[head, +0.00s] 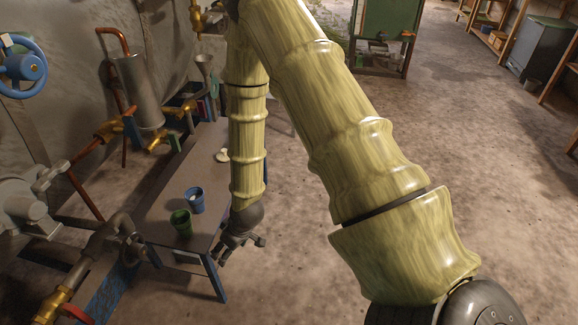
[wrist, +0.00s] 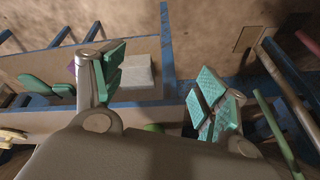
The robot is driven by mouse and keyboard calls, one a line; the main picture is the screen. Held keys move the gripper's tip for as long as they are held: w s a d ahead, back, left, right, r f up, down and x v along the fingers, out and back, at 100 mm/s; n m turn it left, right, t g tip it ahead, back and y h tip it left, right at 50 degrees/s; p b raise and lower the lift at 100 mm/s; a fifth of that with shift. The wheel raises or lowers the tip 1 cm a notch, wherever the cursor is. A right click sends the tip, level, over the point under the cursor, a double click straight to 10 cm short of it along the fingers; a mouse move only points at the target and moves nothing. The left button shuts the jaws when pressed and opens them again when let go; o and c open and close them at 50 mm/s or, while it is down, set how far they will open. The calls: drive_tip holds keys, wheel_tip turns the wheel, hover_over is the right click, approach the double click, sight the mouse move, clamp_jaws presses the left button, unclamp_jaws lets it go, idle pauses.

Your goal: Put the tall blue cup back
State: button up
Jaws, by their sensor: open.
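A blue cup (head: 194,201) stands upright on the grey bench (head: 165,207) in the head view, with something pale inside it. A green cup (head: 181,223) stands just in front of it, close by. My gripper (head: 241,250) hangs beyond the bench's right edge, to the right of both cups and apart from them. In the wrist view my gripper (wrist: 162,86) has its teal-padded fingers spread wide with nothing between them. I cannot make out the blue cup in the wrist view.
A pale dish (head: 222,155) lies farther back on the bench, partly behind my arm. A steel cylinder (head: 137,90) with copper pipes and brass valves stands left of the bench. A pale block (wrist: 138,72) shows in the wrist view. Floor to the right is open.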

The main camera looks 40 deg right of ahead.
drive_tip(key=s+f+m+g, duration=0.1)
drive_tip(key=s+f, duration=0.2)
drive_tip(key=s, duration=0.6)
drive_tip(key=s+f+m+g+h, duration=0.1)
drive_tip(key=s+f, duration=0.2)
drive_tip(key=s, duration=0.6)
drive_tip(key=s+f+m+g+h, duration=0.1)
drive_tip(key=s+f, duration=0.3)
drive_tip(key=s, duration=0.6)
drive_tip(key=shift+d+g, duration=0.25)
drive_tip(key=shift+g, duration=0.05)
